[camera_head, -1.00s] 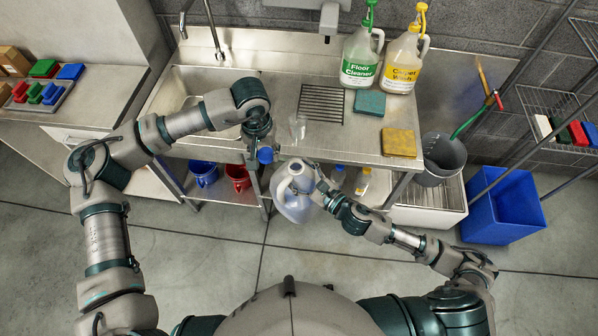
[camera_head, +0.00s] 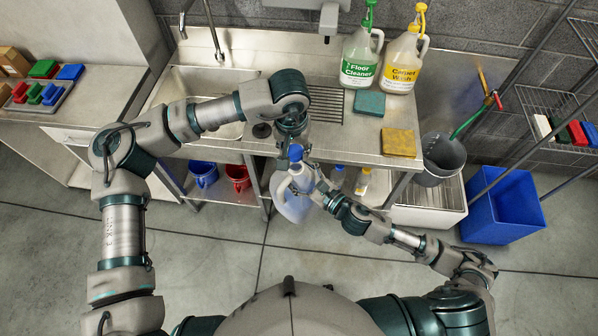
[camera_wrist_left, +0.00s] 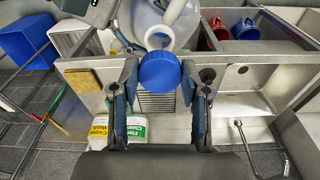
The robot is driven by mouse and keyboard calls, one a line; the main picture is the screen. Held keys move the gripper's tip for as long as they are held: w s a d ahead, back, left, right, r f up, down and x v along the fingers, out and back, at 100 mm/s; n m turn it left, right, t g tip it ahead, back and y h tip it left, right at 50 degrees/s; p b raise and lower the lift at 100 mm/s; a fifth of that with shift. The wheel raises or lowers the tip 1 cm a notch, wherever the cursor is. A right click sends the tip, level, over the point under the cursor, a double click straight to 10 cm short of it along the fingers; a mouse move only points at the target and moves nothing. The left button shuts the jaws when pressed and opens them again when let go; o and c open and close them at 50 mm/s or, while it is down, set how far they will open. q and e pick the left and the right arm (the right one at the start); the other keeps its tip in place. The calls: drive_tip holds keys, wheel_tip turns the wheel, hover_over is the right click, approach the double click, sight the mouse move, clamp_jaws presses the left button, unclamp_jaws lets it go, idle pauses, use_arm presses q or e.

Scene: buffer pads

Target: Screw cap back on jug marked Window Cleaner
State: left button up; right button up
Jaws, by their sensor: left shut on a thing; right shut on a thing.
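The pale, translucent jug (camera_head: 288,206) is held off the floor in front of the counter, its label not readable. My right gripper (camera_head: 316,186) is shut on it near its handle, partly hidden. My left gripper (camera_head: 294,141) is shut on the blue cap (camera_head: 295,153), close above the jug's top. In the left wrist view the cap (camera_wrist_left: 159,70) sits between the fingertips, and the jug's open mouth (camera_wrist_left: 160,37) shows just past it. The cap overlaps the mouth's edge in that view; I cannot tell whether they touch.
A Floor Cleaner jug (camera_head: 360,62) and a Carpet Wash jug (camera_head: 404,62) stand at the counter's back. A teal sponge (camera_head: 370,103) and a yellow sponge (camera_head: 399,143) lie nearby. Blue (camera_head: 203,174) and red (camera_head: 238,177) buckets sit below, left of the held jug.

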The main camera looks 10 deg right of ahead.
sight(296, 165)
use_arm(q)
wheel_tip(296, 165, down, 2)
drive_tip(key=shift+w+d+f, duration=0.1)
drive_tip(key=shift+d+f, duration=0.05)
drive_tip(key=shift+f, duration=0.45)
drive_tip(key=shift+r, duration=0.1)
idle(0.3)
drive_tip(key=shift+f, duration=0.95)
drive_tip(key=shift+f, duration=0.55)
